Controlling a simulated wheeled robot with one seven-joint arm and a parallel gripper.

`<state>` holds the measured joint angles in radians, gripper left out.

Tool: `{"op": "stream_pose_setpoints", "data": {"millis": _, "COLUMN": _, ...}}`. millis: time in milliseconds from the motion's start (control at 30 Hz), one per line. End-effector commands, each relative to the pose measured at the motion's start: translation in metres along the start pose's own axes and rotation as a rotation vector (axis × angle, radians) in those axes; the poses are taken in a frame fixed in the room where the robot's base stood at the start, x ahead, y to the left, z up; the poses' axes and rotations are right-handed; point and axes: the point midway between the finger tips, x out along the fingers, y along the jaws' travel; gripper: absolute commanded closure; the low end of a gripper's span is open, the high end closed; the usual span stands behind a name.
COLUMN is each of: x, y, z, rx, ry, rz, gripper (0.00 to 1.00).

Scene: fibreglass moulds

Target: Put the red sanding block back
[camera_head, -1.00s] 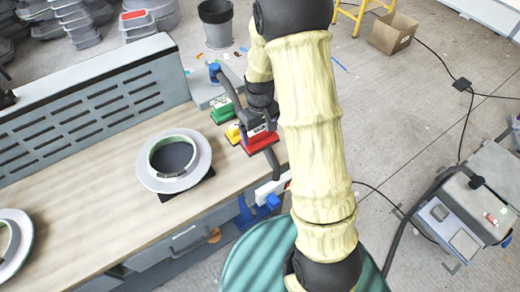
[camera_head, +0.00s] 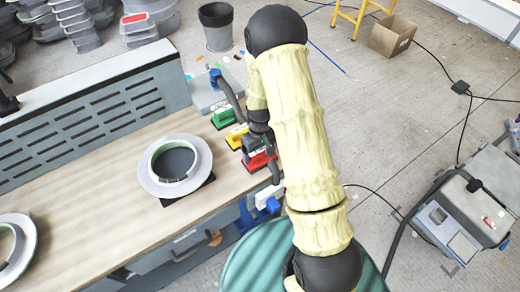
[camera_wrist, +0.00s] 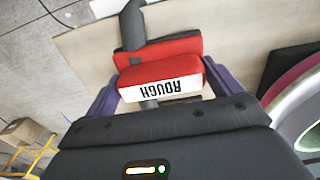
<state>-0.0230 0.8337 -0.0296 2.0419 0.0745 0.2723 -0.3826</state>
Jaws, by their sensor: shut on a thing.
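The red sanding block (camera_head: 259,161) is in my gripper (camera_head: 259,149), near the right end of the workbench. In the wrist view the block (camera_wrist: 160,75) has a white label reading ROUGH, upside down, and lies between the purple fingers of my gripper (camera_wrist: 160,92). A green block (camera_head: 226,118) and a yellow block (camera_head: 236,137) stand in a row just beyond the red one. My wrist partly covers the red block in the head view, and whether its underside touches the bench is hidden.
A round mould (camera_head: 150,178) sits on the wooden workbench (camera_head: 95,195), left of the blocks. A blue-ended hose fitting (camera_head: 215,76) is at the bench's far corner. A grey machine (camera_head: 470,210) is on the floor at right.

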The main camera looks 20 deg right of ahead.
Motion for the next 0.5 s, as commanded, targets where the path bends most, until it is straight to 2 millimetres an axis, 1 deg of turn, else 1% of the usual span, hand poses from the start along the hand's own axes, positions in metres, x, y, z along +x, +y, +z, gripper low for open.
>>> {"op": "stream_pose_setpoints", "data": {"millis": 233, "x": 0.0008, "y": 0.0, "z": -0.0004, "rx": 0.0, "ry": 0.001, "rz": 0.0, "gripper": 0.31}}
{"op": "stream_pose_setpoints", "data": {"millis": 367, "x": 0.0045, "y": 0.0004, "z": -0.0001, "rx": 0.001, "ry": 0.001, "rz": 0.0, "gripper": 0.31}}
{"op": "stream_pose_setpoints", "data": {"millis": 400, "x": 0.0047, "y": 0.0006, "z": 0.0, "rx": 0.001, "ry": 0.0, "rz": 0.0, "gripper": 0.07}}
{"op": "stream_pose_setpoints", "data": {"millis": 433, "x": 0.004, "y": 0.0008, "z": 0.0001, "rx": 0.002, "ry": 0.001, "rz": 0.0, "gripper": 0.01}}
{"op": "stream_pose_setpoints", "data": {"millis": 500, "x": 0.0039, "y": 0.0009, "z": 0.0002, "rx": 0.002, "ry": 0.0, "rz": 0.0, "gripper": 0.0}}
